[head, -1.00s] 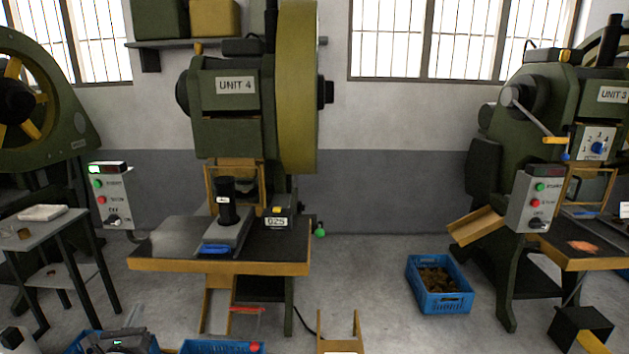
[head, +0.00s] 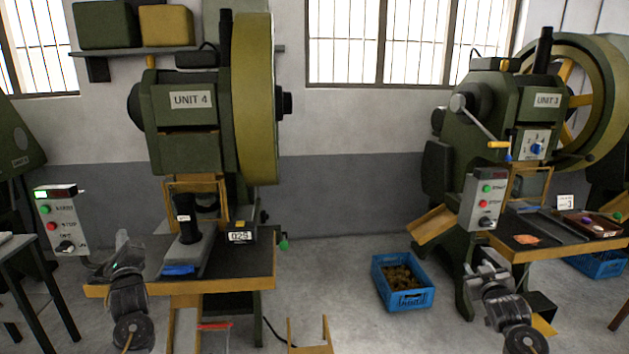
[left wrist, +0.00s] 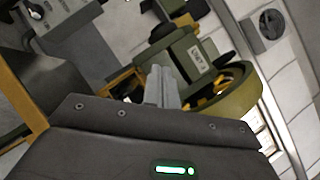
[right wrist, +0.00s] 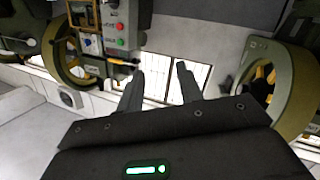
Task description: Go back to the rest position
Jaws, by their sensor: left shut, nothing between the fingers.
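My left gripper (head: 123,240) is raised in the lower left of the head view, in front of the left end of the UNIT 4 press table (head: 240,278). Its two fingers lie together in the left wrist view (left wrist: 163,84), with nothing between them. My right gripper (head: 486,269) is raised in the lower right of the head view, in front of the UNIT 3 press. In the right wrist view (right wrist: 160,82) its two fingers stand apart, with nothing between them. Both grippers appear clear of the machines.
The UNIT 4 press (head: 185,105) stands at left centre and the UNIT 3 press (head: 520,100) at right. A blue crate of copper-coloured pieces (head: 405,299) sits on the floor between them. A control box (head: 60,222) is at left. Floor is open around the crate.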

